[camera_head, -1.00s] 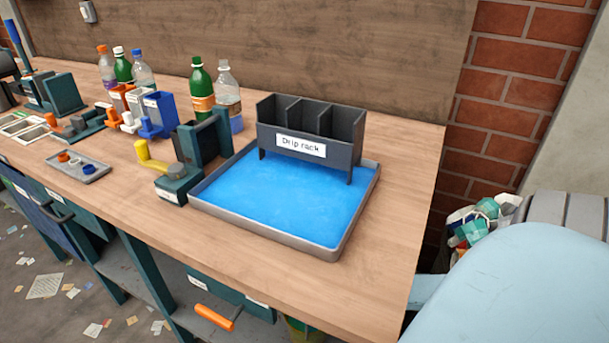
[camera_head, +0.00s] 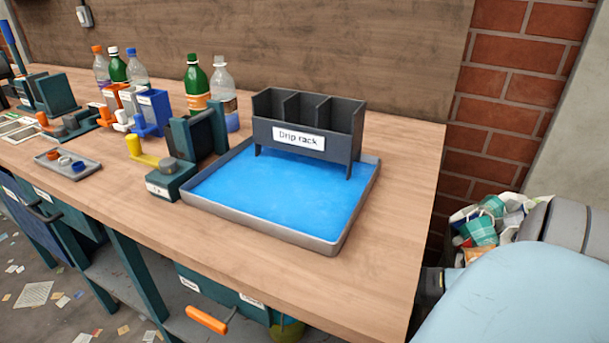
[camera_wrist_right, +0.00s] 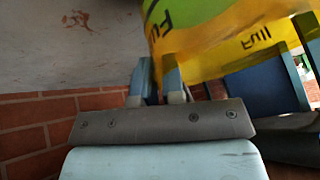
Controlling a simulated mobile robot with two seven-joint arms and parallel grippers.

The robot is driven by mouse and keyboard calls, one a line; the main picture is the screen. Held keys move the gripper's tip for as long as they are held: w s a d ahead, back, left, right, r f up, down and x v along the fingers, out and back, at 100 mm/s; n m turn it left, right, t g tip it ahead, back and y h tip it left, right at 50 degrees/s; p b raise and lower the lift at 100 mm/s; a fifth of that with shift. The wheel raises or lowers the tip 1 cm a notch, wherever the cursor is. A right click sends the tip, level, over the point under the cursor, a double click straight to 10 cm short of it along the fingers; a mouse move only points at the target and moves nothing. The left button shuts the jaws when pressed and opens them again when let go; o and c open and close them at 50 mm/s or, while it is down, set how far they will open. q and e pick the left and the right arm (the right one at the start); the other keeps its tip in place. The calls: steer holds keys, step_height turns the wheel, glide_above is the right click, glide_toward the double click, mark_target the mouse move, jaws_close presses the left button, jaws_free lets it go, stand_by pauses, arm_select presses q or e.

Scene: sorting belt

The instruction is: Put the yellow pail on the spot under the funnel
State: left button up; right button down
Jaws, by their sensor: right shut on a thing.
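A yellow pail (camera_wrist_right: 225,50) with black print and a green patch fills the top of the right wrist view, cut off by the frame. My right gripper (camera_wrist_right: 160,72) has its two fingers close together at the pail's near side and is shut on it; the exact grip point is hard to make out. In the head view, a yellow-green thing (camera_head: 288,329) shows partly under the bench's front edge; I cannot tell whether it is the pail. My left gripper is not in view. I cannot make out the funnel or the spot.
The wooden bench (camera_head: 395,215) bears a blue-bottomed tray (camera_head: 335,245) with a drip rack (camera_head: 340,145), several bottles (camera_head: 197,85) and small holders (camera_head: 155,115). A brick wall (camera_head: 490,130) stands right of the bench.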

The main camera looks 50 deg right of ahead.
steer(key=c, duration=1.2)
jaws_free()
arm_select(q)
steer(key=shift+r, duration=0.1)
arm_select(e)
steer(key=shift+r, duration=0.15)
steer(key=shift+s+r+p, duration=0.25)
steer(key=shift+r+p, duration=0.05)
arm_select(q)
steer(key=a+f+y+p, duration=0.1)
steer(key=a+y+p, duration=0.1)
steer(key=p, duration=0.2)
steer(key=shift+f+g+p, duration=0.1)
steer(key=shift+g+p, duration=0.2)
steer(key=shift+p, duration=0.05)
arm_select(e)
steer(key=v, duration=1.1)
steer(key=shift+a, duration=0.1)
steer(key=shift+s, duration=0.1)
